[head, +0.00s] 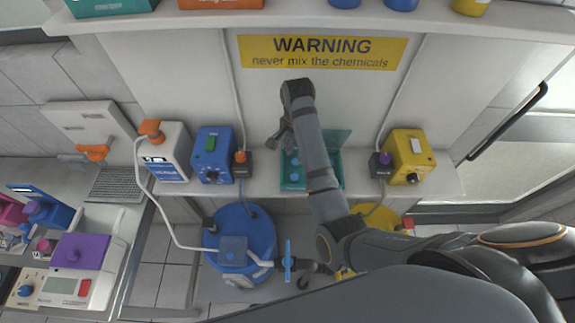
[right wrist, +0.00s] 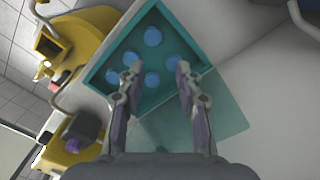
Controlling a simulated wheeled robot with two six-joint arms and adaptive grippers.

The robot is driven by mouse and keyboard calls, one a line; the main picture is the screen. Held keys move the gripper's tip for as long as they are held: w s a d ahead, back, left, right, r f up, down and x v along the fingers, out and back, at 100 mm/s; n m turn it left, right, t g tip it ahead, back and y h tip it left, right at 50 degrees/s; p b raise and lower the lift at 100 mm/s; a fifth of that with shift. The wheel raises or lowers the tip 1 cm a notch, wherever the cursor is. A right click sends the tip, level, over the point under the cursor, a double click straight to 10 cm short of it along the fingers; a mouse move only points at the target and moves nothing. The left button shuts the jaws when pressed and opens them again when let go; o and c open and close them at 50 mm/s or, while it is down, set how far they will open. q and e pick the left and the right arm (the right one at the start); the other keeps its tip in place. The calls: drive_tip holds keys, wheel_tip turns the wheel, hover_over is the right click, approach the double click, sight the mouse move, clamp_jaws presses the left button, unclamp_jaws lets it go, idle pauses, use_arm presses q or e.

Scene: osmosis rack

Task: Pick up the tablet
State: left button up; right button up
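A teal box (head: 334,172) stands on the white shelf, with its translucent lid (head: 336,138) folded open. Several round blue tablets lie in it; one shows in the head view (head: 295,177) beside my forearm, which hides part of the box. In the right wrist view the box (right wrist: 190,40) holds the tablets apart from each other, one at the top (right wrist: 152,37) and one lower in the middle (right wrist: 152,79). My right gripper (right wrist: 159,70) is open and empty, its fingertips overlapping the box area; their height above it is unclear. My left gripper is not in view.
A blue device (head: 212,155) and a white one stand left of the box, a yellow device (head: 408,155) to the right. Hoses and cables run up the wall. A blue barrel (head: 240,235) is below the shelf. The wall carries a warning sign (head: 322,52).

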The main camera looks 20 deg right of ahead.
sight(294, 177)
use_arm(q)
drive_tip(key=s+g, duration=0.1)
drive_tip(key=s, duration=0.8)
use_arm(e)
drive_tip(key=s+f, duration=0.1)
drive_tip(key=f, duration=0.1)
drive_tip(key=s+f, duration=0.1)
drive_tip(key=shift+s+d+f, duration=0.2)
drive_tip(key=shift+f, duration=0.2)
drive_tip(key=f, duration=0.2)
drive_tip(key=w+f, duration=0.1)
drive_tip(key=shift+a+f, duration=0.1)
drive_tip(key=shift+a, duration=0.15)
drive_tip(key=shift+s+a+f, duration=0.1)
drive_tip(key=shift+s+f, duration=0.05)
drive_tip(key=shift+f, duration=0.45)
drive_tip(key=shift+s+f, duration=0.1)
drive_tip(key=shift+f, duration=0.45)
drive_tip(key=shift+w+f, duration=0.1)
drive_tip(key=shift+f, duration=0.25)
drive_tip(key=c, duration=0.4)
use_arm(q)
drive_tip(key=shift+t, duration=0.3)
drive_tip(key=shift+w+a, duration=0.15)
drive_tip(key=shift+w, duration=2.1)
use_arm(e)
drive_tip(key=shift+c, duration=0.5)
